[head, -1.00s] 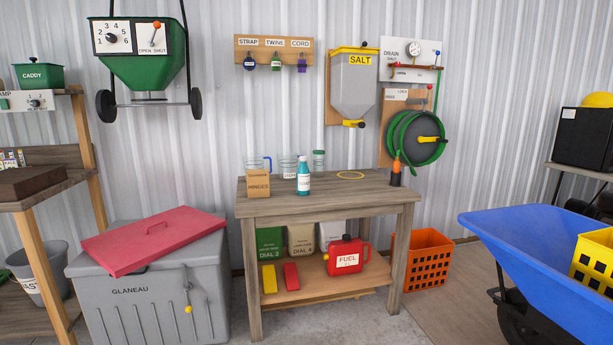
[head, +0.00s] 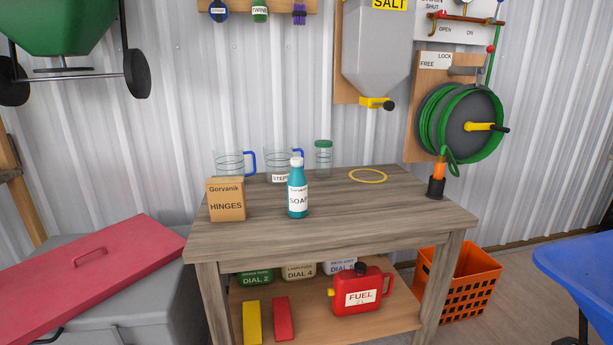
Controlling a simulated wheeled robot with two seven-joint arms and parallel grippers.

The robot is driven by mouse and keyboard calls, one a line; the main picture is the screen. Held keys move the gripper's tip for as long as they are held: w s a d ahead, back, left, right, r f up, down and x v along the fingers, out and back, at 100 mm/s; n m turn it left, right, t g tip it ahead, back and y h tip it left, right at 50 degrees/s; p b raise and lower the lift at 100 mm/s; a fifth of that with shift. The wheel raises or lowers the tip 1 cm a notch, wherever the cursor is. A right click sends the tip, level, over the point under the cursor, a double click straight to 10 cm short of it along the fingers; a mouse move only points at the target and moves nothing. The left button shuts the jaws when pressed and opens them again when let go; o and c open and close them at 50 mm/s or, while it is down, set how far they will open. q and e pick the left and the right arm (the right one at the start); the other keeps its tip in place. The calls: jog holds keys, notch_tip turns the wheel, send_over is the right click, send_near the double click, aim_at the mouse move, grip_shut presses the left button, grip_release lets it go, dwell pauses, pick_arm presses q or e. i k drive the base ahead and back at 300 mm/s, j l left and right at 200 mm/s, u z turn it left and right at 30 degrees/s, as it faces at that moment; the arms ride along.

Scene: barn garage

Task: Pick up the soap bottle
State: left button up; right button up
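The soap bottle (head: 298,190) is teal with a white cap and a white label reading SOAP. It stands upright on the grey wooden workbench (head: 340,215), near the middle of the top. It partly hides a clear measuring jug labelled STEPS behind it. Neither of my grippers shows in the head view.
A HINGES box (head: 226,200) stands left of the bottle. Behind are a jug with a blue handle (head: 230,163) and a green-lidded jar (head: 323,158). A yellow ring (head: 368,176) lies right. A red fuel can (head: 358,291) sits on the lower shelf. The right benchtop is mostly clear.

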aim_at(297, 181)
jog(key=i, duration=1.15)
jog(key=l+z, duration=0.05)
